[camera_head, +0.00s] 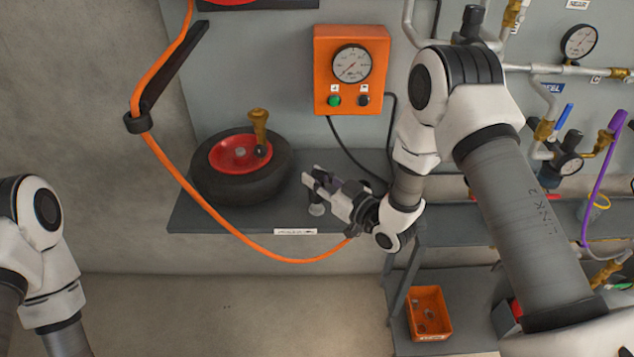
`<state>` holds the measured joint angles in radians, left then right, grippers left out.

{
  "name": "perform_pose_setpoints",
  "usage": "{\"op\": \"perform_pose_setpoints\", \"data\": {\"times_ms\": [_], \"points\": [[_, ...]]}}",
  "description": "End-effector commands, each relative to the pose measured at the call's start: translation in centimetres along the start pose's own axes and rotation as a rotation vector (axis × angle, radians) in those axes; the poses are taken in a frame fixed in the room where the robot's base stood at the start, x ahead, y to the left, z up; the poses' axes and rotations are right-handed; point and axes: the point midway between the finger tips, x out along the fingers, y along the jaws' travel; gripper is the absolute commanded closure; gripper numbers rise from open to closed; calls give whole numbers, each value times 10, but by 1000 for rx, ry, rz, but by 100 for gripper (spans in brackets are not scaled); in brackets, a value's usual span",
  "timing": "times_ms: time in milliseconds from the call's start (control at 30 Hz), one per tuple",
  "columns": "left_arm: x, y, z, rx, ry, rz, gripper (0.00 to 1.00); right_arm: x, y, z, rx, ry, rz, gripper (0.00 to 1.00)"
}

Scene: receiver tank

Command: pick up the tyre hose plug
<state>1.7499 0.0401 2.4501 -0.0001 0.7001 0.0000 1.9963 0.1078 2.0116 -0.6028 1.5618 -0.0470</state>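A brass plug-like fitting (259,127) stands upright at the right side of the red wheel hub; I cannot tell for certain that it is the tyre hose plug. The black tyre (225,188) with its red hub (232,154) lies flat on the shelf. An orange hose (240,238) hangs in a loop in front of the shelf and runs behind my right wrist, where its end is hidden. My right gripper (312,175) is right of the tyre, over the shelf, apart from the brass fitting. Its fingertips look parted and empty. My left gripper is out of view.
An orange gauge box (352,70) is on the wall behind. Pipes and gauges (578,42) crowd the right. An orange bin (428,312) sits lower.

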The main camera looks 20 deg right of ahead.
Motion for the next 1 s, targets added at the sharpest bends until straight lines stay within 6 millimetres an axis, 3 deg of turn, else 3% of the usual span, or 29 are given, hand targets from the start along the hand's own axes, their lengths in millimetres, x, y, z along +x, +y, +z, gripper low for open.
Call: {"op": "perform_pose_setpoints", "data": {"times_ms": [333,600,767,1000], "points": [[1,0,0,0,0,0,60,0,0,-3,0,-1,0,100],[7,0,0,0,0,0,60,0,0,-36,0,2,0,100],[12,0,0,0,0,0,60,-36,1,-36,6,-2,5,100],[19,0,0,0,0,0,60,-115,-2,-46,13,3,8,100]]}}
